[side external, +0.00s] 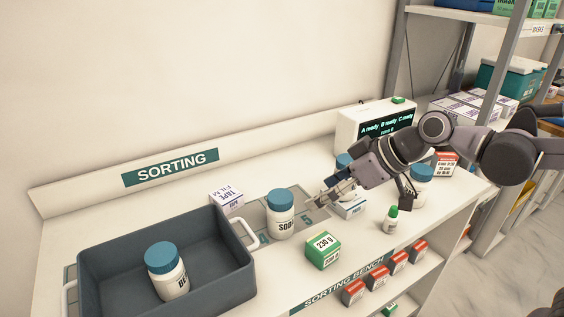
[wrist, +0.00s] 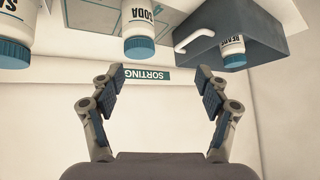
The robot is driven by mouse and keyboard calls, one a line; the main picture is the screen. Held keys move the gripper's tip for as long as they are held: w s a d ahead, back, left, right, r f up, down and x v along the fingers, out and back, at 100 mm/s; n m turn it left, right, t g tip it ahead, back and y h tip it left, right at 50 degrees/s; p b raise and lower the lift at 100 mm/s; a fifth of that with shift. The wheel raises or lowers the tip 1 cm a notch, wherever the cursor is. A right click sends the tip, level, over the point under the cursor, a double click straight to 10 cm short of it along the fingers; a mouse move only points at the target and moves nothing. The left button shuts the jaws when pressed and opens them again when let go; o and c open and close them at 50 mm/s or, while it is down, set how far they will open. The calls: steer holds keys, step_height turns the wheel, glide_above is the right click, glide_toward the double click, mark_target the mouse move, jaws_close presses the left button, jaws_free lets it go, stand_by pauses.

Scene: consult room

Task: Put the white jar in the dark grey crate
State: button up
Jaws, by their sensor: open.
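A white jar with a blue lid, labelled SODA (side external: 281,222), stands upright on the bench, right of the dark grey crate (side external: 237,262). In the wrist view the SODA jar (wrist: 138,25) is at the top, beyond my fingertips, and the crate (wrist: 262,42) is at the top right. A similar jar labelled BEADS (side external: 172,283) is inside the crate, and it shows in the wrist view (wrist: 232,47). My gripper (side external: 322,197) is open and empty, just right of the SODA jar and apart from it. In the wrist view my gripper's fingers (wrist: 160,80) are spread wide.
A display unit (side external: 375,132) is at the back.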

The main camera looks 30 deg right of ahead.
steer(key=s+d+f+m+h, duration=0.2)
steer(key=s+d, duration=0.3)
steer(key=d, duration=0.2)
steer(key=s+d+f+m+h, duration=0.3)
steer(key=s+d, duration=0.2)
steer(key=d, duration=0.2)
steer(key=shift+d+m, duration=0.3)
steer(key=shift+d, duration=0.1)
